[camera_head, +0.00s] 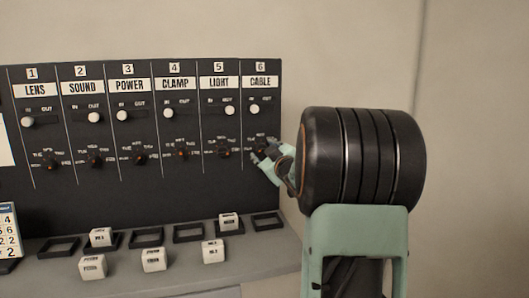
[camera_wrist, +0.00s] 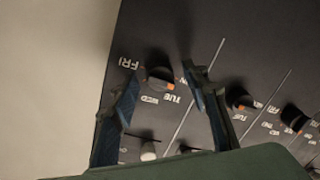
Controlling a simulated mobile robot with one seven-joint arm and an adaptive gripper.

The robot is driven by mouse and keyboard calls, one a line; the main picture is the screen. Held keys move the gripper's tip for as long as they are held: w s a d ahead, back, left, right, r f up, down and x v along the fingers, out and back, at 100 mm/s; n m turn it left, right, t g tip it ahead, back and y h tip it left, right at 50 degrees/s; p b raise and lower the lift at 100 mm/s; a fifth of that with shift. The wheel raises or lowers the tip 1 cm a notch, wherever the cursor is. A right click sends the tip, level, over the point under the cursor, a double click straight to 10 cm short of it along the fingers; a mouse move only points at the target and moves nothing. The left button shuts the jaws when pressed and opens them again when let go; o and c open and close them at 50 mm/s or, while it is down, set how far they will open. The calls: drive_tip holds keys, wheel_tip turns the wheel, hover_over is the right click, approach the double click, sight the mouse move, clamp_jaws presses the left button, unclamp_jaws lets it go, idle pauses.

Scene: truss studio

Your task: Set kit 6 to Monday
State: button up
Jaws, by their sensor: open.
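Kit 6 is the rightmost panel column, headed by the label CABLE (camera_head: 261,82). Its black day dial (camera_wrist: 160,77) has an orange mark on its lower right side in the wrist view, seemingly closest to TUE; FRI is on the opposite side. In the head view the dial (camera_head: 262,143) is partly covered by my fingers. My gripper (camera_wrist: 160,73) is open, with one finger on each side of the dial. A gap shows on the left side; contact on the right cannot be told. The gripper also shows in the head view (camera_head: 263,151).
Kit 5's dial (camera_wrist: 239,98) stands close beside my right finger in the wrist view. Kit 6's white slider (camera_head: 254,109) is above the dial at IN. White labelled blocks (camera_head: 213,251) and black frames (camera_head: 267,223) are on the ledge below.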

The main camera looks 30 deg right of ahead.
drive_tip(key=v, duration=1.1)
drive_tip(key=shift+s, duration=0.4)
drive_tip(key=shift+a, duration=0.15)
